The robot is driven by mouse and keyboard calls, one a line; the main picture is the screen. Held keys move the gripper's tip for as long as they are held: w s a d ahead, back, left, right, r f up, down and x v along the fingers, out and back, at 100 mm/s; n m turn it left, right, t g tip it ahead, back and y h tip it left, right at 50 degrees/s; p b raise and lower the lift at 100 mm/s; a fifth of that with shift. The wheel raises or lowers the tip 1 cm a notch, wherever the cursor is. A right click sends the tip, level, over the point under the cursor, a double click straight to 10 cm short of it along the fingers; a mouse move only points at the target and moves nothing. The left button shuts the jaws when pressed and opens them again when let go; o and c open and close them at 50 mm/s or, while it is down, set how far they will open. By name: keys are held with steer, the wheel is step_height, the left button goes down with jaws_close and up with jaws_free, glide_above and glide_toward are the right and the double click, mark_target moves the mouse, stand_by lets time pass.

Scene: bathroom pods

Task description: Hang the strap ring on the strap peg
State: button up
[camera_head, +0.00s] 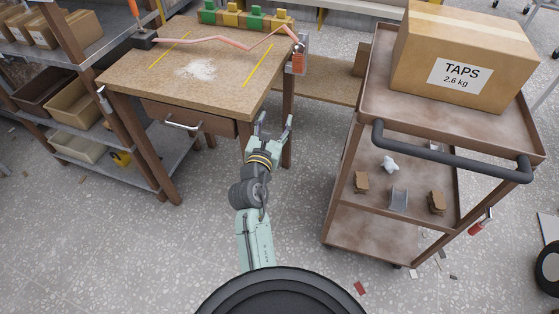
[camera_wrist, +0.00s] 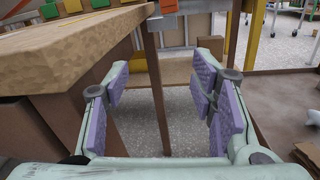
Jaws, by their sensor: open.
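A pink strap (camera_head: 220,41) lies in a bent line across the back of the wooden workbench (camera_head: 150,83). Its left end meets a dark block (camera_head: 143,41) with an orange upright handle (camera_head: 133,8). Its right end reaches the bench's right edge, above an orange part (camera_head: 298,62) on a grey fitting. An orange part also shows at the top of the wrist view (camera_wrist: 168,5). I cannot make out the ring or the peg for certain. My gripper (camera_head: 275,122) is open and empty, low in front of the bench's right side; its purple pads show in the wrist view (camera_wrist: 163,90).
Green and yellow blocks (camera_head: 231,17) stand at the bench's back. A drawer with a handle (camera_head: 182,126) faces me. A brown trolley (camera_head: 375,75) with a TAPS box (camera_head: 465,55) stands right. Shelves (camera_head: 75,65) stand left. Floor between bench and trolley is mostly clear.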

step_height(320, 180, down, 15)
steer(key=d+n+y+b, duration=0.1)
steer(key=d+n+y, duration=0.1)
steer(key=shift+w+b, duration=0.3)
steer(key=shift+w, duration=0.15)
steer(key=shift+r, duration=0.1)
